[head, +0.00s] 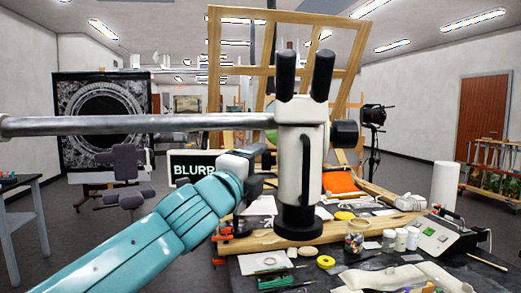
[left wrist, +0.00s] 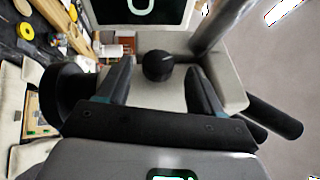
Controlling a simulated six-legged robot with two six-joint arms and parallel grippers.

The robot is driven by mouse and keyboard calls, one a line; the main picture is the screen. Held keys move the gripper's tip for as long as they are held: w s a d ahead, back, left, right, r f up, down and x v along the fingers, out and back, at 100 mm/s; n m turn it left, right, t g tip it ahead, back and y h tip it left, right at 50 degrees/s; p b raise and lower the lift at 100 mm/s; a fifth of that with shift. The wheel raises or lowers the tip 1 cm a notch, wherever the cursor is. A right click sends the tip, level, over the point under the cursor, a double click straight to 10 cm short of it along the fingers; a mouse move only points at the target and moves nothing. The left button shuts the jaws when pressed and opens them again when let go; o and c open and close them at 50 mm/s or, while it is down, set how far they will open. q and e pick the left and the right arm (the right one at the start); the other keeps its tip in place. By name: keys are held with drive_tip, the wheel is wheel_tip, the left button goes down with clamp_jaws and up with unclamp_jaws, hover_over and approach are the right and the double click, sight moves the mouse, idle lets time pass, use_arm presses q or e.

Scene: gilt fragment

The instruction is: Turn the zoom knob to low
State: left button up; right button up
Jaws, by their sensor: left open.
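The microscope (head: 300,150) has a cream body, two black eyepieces on top and a black lower end, and hangs from a metal boom. In the left wrist view, the zoom knob (left wrist: 158,66), small, black and round with a light mark, sits on the cream body (left wrist: 228,82). My left gripper (left wrist: 158,78) is open, with one finger on each side of the knob and visible gaps. In the head view my left gripper (head: 264,172) is at the body's left side, where this knob is hidden. My right gripper is not in view.
The metal boom (head: 130,124) crosses above my left arm. A screen reading "BLURR" (head: 192,169) stands behind that arm. A larger black knob (head: 345,133) is on the microscope's right. Below, the bench holds jars (head: 401,239), tape (head: 326,262) and tools.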

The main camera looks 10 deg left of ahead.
use_arm(q)
drive_tip(key=shift+p+x, duration=0.35)
drive_tip(key=shift+x, duration=0.9)
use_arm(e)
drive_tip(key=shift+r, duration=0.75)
use_arm(q)
drive_tip(key=shift+f, duration=0.1)
drive_tip(key=shift+w, duration=0.1)
drive_tip(key=c, duration=1)
drive_tip(key=g+p, duration=0.2)
drive_tip(key=p, duration=0.4)
drive_tip(key=n+g+y+p, duration=0.1)
drive_tip(key=g+p, duration=0.1)
drive_tip(key=p, duration=0.5)
drive_tip(key=r+n+g+p, duration=0.1)
drive_tip(key=g+p, duration=0.1)
drive_tip(key=p, duration=0.5)
drive_tip(key=shift+y, duration=0.3)
drive_tip(key=shift+c, duration=0.2)
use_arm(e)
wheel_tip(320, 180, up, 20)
use_arm(q)
drive_tip(key=shift+f, duration=0.1)
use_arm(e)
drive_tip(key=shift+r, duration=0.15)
